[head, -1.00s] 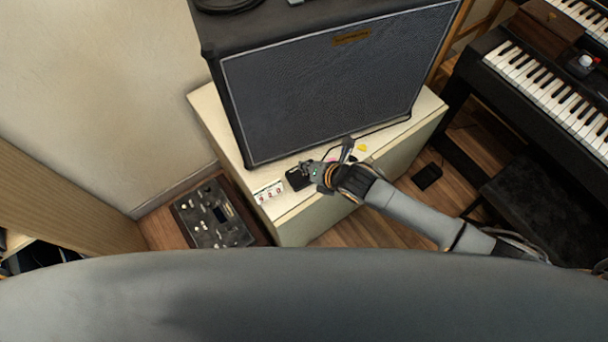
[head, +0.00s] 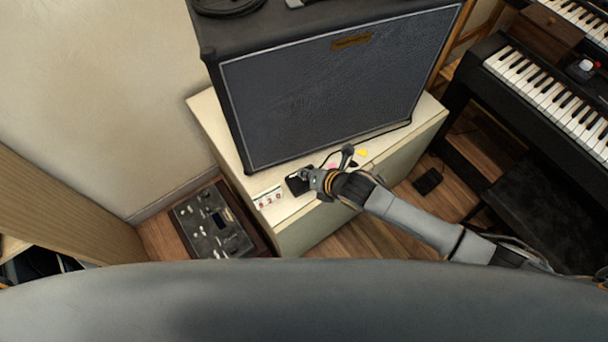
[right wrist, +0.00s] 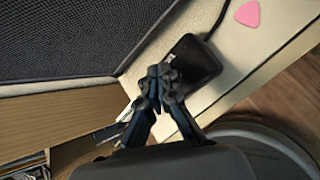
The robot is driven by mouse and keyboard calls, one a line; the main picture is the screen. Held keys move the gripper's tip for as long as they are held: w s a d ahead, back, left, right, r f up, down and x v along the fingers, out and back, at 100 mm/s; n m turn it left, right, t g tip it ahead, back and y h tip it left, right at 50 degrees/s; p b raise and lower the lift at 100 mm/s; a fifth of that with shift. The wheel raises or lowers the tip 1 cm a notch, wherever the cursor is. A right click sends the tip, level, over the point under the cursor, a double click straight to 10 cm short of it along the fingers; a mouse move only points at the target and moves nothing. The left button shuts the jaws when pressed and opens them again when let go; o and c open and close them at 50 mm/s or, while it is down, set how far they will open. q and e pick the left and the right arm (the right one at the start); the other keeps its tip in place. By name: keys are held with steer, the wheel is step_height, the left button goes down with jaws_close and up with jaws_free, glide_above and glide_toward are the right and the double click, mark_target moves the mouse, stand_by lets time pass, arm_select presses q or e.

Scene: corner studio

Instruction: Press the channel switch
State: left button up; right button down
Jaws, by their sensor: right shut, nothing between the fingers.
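A small black box with a cable, which looks like the channel switch (head: 296,186), lies on the front ledge of the cream cabinet, before the large amplifier. In the right wrist view the black box (right wrist: 196,62) sits just beyond my fingertips, and its cable runs up from it. My right gripper (head: 306,174) is over the right part of the box in the head view. In the right wrist view its fingers (right wrist: 160,78) are shut together and empty, overlapping the box's near edge. I cannot tell whether they touch it. My left gripper is not in view.
A white strip with red marks (head: 268,197) lies left of the box. A pink pick (right wrist: 248,13) and a yellow one (head: 362,153) lie to the right. The amplifier (head: 340,90) stands close behind. A pedal unit (head: 215,222) is on the floor at left, a keyboard (head: 550,95) at right.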

stand_by(0.6)
steer(key=shift+s+f, duration=0.1)
steer(key=shift+f, duration=0.35)
steer(key=shift+r+p, duration=0.3)
steer(key=shift+p, duration=0.1)
steer(key=shift+r, duration=0.15)
step_height(320, 180, up, 6)
steer(key=p, duration=0.6)
stand_by(0.3)
